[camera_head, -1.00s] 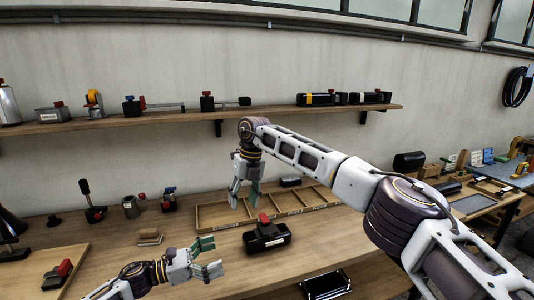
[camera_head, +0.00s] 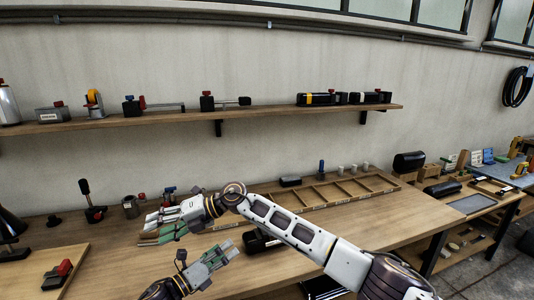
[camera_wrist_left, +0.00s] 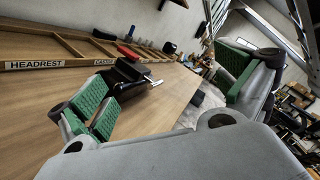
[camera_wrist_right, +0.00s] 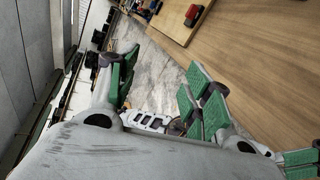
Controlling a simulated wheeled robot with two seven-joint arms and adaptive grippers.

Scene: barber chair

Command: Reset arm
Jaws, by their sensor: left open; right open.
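My left gripper (camera_head: 229,252) reaches in from the lower left in the head view, low over the front of the workbench (camera_head: 110,236). Its green-padded fingers are apart and empty. My right gripper (camera_head: 146,228) is on an arm from the lower right that crosses the bench. It points left, is open and empty, and hangs close behind the left gripper. In the left wrist view the green pads frame the bench and a black device with a red knob (camera_wrist_left: 127,54). In the head view my right arm partly hides that device.
A divided wooden tray (camera_head: 330,193) lies at the back of the bench. A board (camera_head: 25,277) with a red and black clamp (camera_head: 60,272) is at front left. Several tools stand along the back left. A wall shelf (camera_head: 180,117) runs above. Between board and grippers the bench is clear.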

